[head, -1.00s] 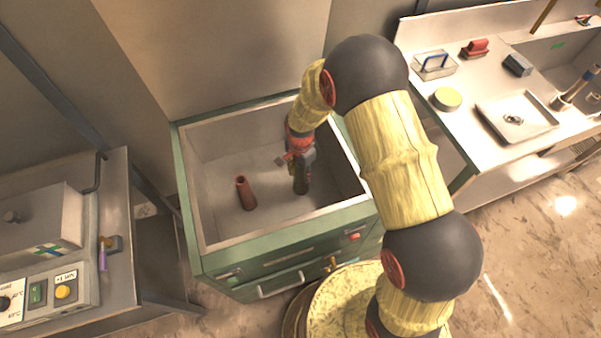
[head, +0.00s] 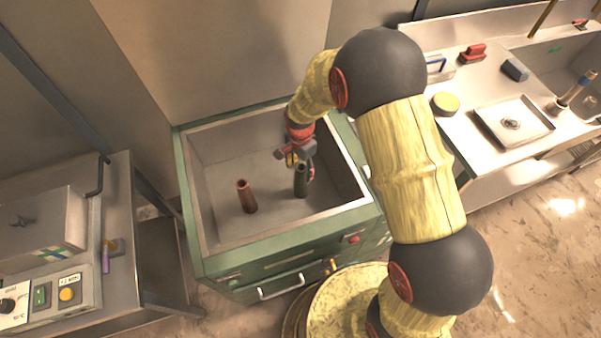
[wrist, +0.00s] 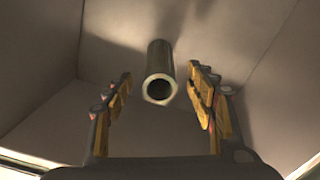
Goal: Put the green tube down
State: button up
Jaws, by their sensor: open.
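The green tube (head: 301,182) is dark green and stands upright on the floor of the open chamber, right of its middle. In the wrist view its open round end (wrist: 159,88) faces the camera, centred beyond and between my fingers. My gripper (head: 294,159) is just above and beside the tube in the head view. In the wrist view the two fingers of my gripper (wrist: 160,103) are spread wide, with clear space on both sides of the tube and nothing held.
The chamber (head: 232,246) has a pale rim and green outer walls around my gripper. A red-brown tube (head: 247,197) stands to the left inside it. A bench with a tray (head: 513,121) is at the right; a control box (head: 45,225) is at the left.

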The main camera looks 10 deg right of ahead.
notch_tip(320, 180, up, 6)
jog(key=p, duration=0.1)
jog(key=shift+r, duration=0.2)
jog(key=s+d+r+n+t, duration=0.1)
jog(key=s+d+r+n, duration=0.15)
jog(key=r, duration=0.75)
jog(key=s+d+r+n+t, duration=0.1)
jog(key=s+d+r+n, duration=0.2)
jog(key=r, duration=0.7)
jog(key=s+d+r+n+t, duration=0.1)
jog(key=s+d+r+n, duration=0.1)
jog(key=s+r, duration=0.3)
jog(key=s+d+r+n+t, duration=0.2)
jog(key=s+r, duration=0.4)
jog(key=s, duration=0.7)
jog(key=shift+d+n+t, duration=0.3)
jog(key=shift+d+n, duration=0.35)
jog(key=shift+n, duration=0.2)
jog(key=shift+s, duration=0.1)
